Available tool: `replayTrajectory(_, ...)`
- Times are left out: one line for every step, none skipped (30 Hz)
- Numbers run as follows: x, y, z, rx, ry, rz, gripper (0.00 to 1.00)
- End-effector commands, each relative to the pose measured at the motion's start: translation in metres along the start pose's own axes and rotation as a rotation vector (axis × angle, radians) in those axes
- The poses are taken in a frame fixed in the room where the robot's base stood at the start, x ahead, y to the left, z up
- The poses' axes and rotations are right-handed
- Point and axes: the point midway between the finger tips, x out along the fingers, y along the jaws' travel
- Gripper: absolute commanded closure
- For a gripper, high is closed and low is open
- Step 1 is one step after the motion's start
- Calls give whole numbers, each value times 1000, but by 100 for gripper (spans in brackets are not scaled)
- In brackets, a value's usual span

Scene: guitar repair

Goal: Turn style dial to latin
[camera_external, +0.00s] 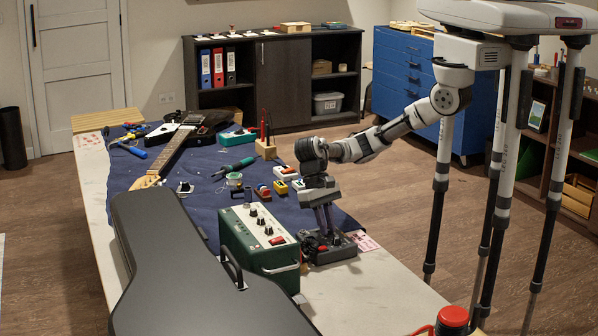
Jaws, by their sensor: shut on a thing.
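A low dark grey box (341,254) with small controls on top stands at the right edge of the bench in the external view. My gripper (325,234) points straight down onto its top. The fingers are shut on what appears to be a dial there. The fingers hide most of this dial, and its labels and pointer are too small to read. A small red part (322,248) shows on the box beside the fingertips.
A green amplifier (256,241) with black knobs and a red switch stands close left of the box. A black guitar case (190,270) fills the front left. Small pedals, tools and a guitar (180,140) lie behind on the blue mat (205,172).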

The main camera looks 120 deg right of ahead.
Motion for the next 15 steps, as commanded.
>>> replayTrajectory(6,0,-3,6,2,-7,100)
replayTrajectory(6,0,-3,11,2,-10,100)
replayTrajectory(7,0,-3,21,3,-15,100)
replayTrajectory(7,0,-4,28,3,-18,100)
replayTrajectory(8,0,-4,36,3,-21,100)
replayTrajectory(8,0,-4,48,4,-26,100)
replayTrajectory(9,0,-4,57,4,-30,100)
replayTrajectory(9,0,-4,67,5,-34,100)
replayTrajectory(9,0,-4,81,4,-40,100)
replayTrajectory(9,0,-4,90,4,-45,100)
replayTrajectory(9,0,-4,101,3,-49,100)
replayTrajectory(9,1,-4,116,4,-54,100)
replayTrajectory(8,1,-3,126,3,-58,100)
replayTrajectory(8,1,-3,137,4,-63,100)
replayTrajectory(8,1,-3,151,3,-68,100)
